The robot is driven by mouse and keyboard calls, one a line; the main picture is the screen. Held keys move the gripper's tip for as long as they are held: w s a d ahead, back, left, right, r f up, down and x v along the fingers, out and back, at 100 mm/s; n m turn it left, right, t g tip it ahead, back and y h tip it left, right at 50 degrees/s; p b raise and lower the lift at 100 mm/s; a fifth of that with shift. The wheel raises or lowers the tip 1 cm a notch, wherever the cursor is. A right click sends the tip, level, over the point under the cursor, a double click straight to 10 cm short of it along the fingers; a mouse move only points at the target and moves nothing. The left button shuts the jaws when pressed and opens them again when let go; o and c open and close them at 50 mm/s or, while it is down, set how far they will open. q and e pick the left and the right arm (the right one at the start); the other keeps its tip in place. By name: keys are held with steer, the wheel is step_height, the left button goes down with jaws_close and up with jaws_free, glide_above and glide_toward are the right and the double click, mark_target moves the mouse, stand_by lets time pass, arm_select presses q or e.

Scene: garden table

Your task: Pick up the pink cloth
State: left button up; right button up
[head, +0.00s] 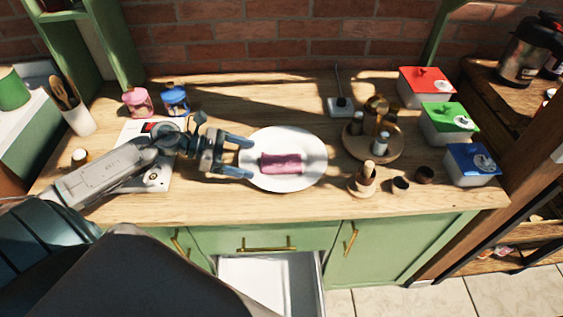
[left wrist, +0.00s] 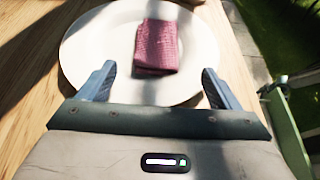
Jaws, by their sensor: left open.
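The pink cloth (head: 281,163) is a small folded rectangle lying on a round white plate (head: 291,183) in the middle of the wooden counter. My left gripper (head: 245,157) comes in from the left, open and empty, with its fingertips over the plate's left part and apart from the cloth. In the left wrist view the cloth (left wrist: 157,47) lies ahead of the two spread fingers (left wrist: 156,86), roughly centred between them. The plate (left wrist: 85,50) shows around it. My right gripper is not in view.
A round wooden tray (head: 391,155) with bottles stands right of the plate, small wooden cups (head: 401,185) in front of it. Red (head: 424,86), green (head: 449,123) and blue (head: 472,164) boxes line the right side. A drawer (head: 270,281) is open below. Pink and blue jars (head: 137,103) stand back left.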

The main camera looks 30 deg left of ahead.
mark_target(262, 162)
arm_select(q)
steer(key=shift+w+d, duration=0.1)
steer(key=shift+w+p+x, duration=0.2)
steer(key=shift+p+x, duration=0.45)
steer(key=shift+x, duration=0.8)
steer(key=shift+w+d+f, duration=0.25)
steer(key=shift+d+f, duration=0.25)
steer(key=shift+f, duration=0.1)
steer(key=shift+f, duration=0.1)
steer(key=shift+c, duration=0.9)
steer(key=c, duration=1.1)
